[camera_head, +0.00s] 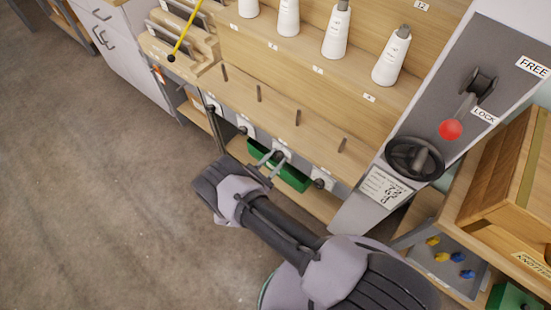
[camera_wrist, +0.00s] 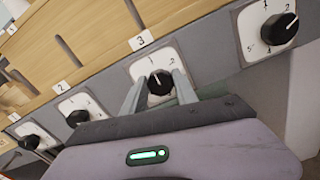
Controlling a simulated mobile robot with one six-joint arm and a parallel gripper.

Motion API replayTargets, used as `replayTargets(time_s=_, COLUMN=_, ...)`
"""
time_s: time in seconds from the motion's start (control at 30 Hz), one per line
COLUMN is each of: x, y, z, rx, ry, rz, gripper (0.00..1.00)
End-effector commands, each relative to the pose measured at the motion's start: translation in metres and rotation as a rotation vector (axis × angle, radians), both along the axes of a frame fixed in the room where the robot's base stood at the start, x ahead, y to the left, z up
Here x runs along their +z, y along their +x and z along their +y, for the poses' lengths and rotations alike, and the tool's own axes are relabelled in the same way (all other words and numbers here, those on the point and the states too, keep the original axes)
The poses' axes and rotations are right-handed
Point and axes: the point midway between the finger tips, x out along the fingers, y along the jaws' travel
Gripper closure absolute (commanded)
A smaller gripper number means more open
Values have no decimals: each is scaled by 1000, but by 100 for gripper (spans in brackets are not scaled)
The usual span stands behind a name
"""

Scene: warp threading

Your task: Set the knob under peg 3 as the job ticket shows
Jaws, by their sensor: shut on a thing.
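The black knob under peg 3 (camera_wrist: 159,85) sits on a white dial plate below the label 3 in the wrist view. A 1 shows above it and a 2 to its right; its exact setting is hard to read. My gripper (camera_wrist: 158,88) has its two grey fingers on either side of this knob and is shut on it. In the head view my gripper (camera_head: 270,162) reaches the third knob plate (camera_head: 281,153) from the front. The job ticket (camera_head: 385,188) is a white paper on the grey panel at right; its writing is too small to read.
Neighbouring knobs sit left (camera_wrist: 78,118) and right (camera_wrist: 279,27) of the gripper. Wooden pegs (camera_head: 298,117) and white thread cones (camera_head: 336,32) stand above. A black handwheel (camera_head: 415,158) and a red-knobbed lever (camera_head: 450,129) are at right. Green bins (camera_head: 292,176) lie below. Open floor is at left.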

Motion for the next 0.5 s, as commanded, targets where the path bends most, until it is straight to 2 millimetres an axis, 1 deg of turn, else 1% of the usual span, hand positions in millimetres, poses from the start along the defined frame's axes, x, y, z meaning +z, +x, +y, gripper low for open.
replayTargets(time_s=0.27, x=-2, y=0, z=0, rx=-1, ry=137, rz=-106, gripper=100)
replayTargets(time_s=0.5, x=-2, y=-1, z=-1, rx=-1, ry=316, rz=-246, gripper=100)
